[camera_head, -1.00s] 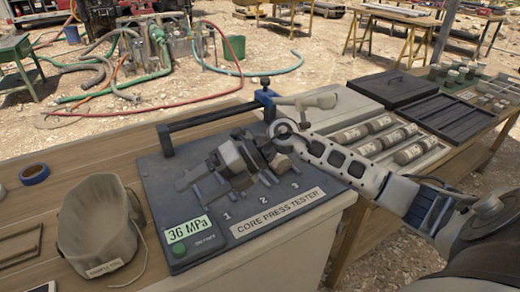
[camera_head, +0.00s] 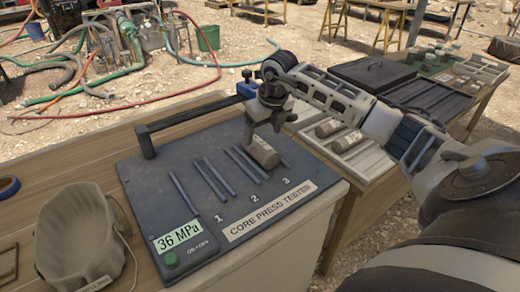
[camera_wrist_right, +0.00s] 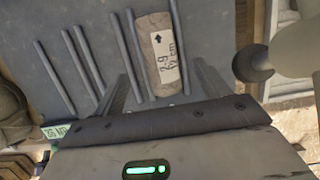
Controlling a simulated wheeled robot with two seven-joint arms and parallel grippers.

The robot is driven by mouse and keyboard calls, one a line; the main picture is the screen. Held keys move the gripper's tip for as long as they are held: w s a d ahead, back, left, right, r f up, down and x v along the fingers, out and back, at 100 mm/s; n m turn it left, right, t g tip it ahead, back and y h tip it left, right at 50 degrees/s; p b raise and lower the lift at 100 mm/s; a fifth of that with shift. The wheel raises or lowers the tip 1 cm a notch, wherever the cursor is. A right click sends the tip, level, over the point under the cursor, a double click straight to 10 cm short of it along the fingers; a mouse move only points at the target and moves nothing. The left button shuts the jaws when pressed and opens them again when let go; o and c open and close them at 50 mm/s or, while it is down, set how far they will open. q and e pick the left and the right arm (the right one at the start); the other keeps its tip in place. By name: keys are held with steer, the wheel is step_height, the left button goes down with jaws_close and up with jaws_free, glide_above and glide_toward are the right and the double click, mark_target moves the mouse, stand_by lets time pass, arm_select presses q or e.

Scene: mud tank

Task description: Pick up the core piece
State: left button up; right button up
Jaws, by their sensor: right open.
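The core piece (camera_head: 264,153), a short brown cylinder, lies on the dark core press tester (camera_head: 160,180) in the slot by number 3. In the right wrist view the core piece (camera_wrist_right: 158,50) shows a white label with an arrow, "2-9" and "62 cm". My right gripper (camera_head: 263,128) is above the core piece, pointing down. In the wrist view its two fingers (camera_wrist_right: 165,88) are spread, one on each side of the core's line, with nothing gripped. Whether they touch the core cannot be told. My left gripper is out of view.
Raised rails (camera_head: 213,178) mark the slots. A black bar (camera_head: 195,120) crosses the tester's back. A tray with more cores (camera_head: 347,141) stands to the right. A sample bag (camera_head: 78,238) and blue tape (camera_head: 8,188) are at left. The tester's left slots are empty.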

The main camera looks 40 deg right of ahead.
mark_target(261, 144)
steer(key=shift+p+x, duration=0.5)
steer(key=shift+x, duration=2.55)
steer(key=shift+s, duration=0.15)
steer(key=c, duration=1.3)
steer(key=shift+r, duration=0.15)
jaws_close()
